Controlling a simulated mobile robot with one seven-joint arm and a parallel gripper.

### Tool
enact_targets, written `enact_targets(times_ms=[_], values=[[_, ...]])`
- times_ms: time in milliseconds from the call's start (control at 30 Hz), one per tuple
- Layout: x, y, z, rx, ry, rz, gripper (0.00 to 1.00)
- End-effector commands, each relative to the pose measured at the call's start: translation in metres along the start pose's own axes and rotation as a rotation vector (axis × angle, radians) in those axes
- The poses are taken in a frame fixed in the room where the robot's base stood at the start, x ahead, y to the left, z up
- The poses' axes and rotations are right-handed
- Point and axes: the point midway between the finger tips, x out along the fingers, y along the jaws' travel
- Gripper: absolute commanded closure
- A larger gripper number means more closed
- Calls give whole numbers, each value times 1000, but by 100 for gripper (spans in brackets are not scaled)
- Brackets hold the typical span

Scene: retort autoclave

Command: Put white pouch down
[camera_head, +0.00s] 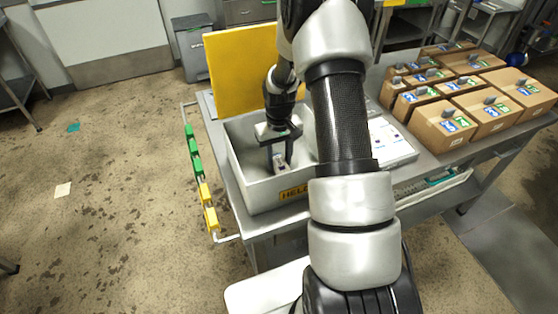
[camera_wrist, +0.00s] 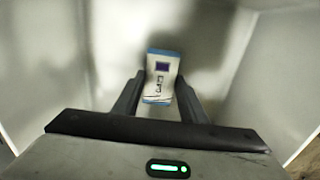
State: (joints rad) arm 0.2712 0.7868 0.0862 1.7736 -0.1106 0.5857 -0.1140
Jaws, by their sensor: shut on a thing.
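A small white pouch (camera_wrist: 161,75) with blue ends and a dark printed square is between the fingers of my gripper (camera_wrist: 160,98) in the wrist view. My gripper is shut on it. In the head view my gripper (camera_head: 279,158) points down inside a light grey bin labelled "HELD" (camera_head: 262,196), and the pouch (camera_head: 279,162) shows small at its fingertips. The bin's pale walls surround the pouch in the wrist view. I cannot tell whether the pouch touches the bin floor.
The bin stands on a grey table (camera_head: 430,160). A yellow panel (camera_head: 240,68) rises behind it. A white tray (camera_head: 390,145) lies right of the bin. A rail with green and yellow clips (camera_head: 196,165) hangs at the left edge.

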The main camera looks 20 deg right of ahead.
Motion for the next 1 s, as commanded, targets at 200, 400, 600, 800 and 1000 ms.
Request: enact_targets(times_ms=[200, 400, 600, 800, 1000], values=[[9, 0, 0, 0, 1, 1, 84], [13, 0, 0, 0, 0, 0, 84], [12, 0, 0, 0, 0, 0, 43], [12, 0, 0, 0, 0, 0, 43], [-2, 0, -1, 0, 3, 1, 43]])
